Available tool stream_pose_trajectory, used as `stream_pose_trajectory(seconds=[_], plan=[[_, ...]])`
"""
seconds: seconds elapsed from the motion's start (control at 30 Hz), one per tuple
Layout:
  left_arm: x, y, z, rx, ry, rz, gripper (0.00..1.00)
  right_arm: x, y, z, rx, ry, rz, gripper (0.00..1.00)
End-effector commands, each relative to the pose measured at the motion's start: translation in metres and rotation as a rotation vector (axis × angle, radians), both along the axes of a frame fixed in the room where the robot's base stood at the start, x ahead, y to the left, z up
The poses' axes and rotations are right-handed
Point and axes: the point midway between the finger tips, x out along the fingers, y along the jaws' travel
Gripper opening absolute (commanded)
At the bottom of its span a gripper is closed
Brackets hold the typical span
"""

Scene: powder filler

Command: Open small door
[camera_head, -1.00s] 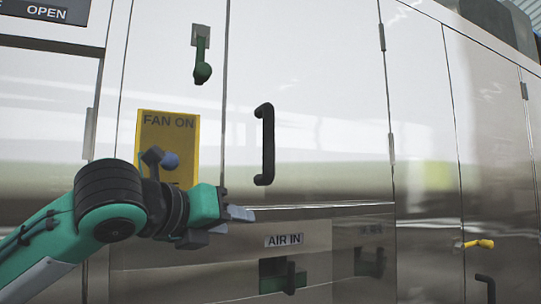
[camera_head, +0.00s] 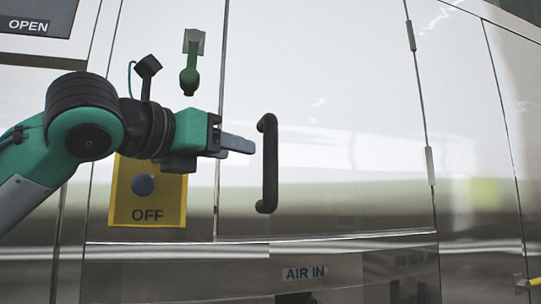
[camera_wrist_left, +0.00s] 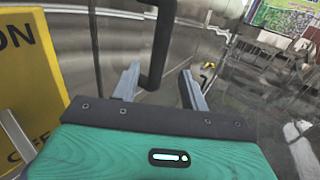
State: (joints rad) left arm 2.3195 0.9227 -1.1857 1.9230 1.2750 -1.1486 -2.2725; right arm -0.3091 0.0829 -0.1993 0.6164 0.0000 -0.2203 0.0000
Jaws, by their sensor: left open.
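A steel door (camera_head: 330,90) with a black vertical bar handle (camera_head: 269,165) fills the middle of the head view; it is shut. Hinges show on its right edge. A green latch lever (camera_head: 190,75) hangs down to the left of the door's seam. My left gripper (camera_head: 253,146) points right, just left of the handle at about its mid-height in the head view. In the left wrist view the open, empty gripper (camera_wrist_left: 162,70) has the handle (camera_wrist_left: 160,40) showing ahead between its fingers, nearer the left one. Contact cannot be told. My right gripper is out of view.
A yellow fan switch panel (camera_head: 170,200) with a blue-grey knob sits behind and below my left wrist. An AIR IN label (camera_head: 304,273) is on the lower panel. An OPEN sign (camera_head: 30,25) is at upper left. The steel right of the handle is clear.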

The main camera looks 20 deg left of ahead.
Motion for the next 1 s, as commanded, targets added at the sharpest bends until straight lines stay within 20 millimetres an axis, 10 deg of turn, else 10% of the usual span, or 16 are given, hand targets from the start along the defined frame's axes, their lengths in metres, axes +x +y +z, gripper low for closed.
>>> stream_pose_trajectory(seconds=[0.43, 0.9, 1.0], plan=[[0.079, -0.033, 0.001, 0.000, 0.002, 0.000, 0.45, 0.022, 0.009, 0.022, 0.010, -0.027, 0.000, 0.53], [0.092, -0.037, 0.000, -0.001, 0.001, 0.000, 0.45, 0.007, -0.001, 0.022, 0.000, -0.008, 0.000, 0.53], [0.092, -0.037, 0.000, -0.001, 0.001, 0.000, 0.25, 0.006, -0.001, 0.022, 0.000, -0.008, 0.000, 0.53]])
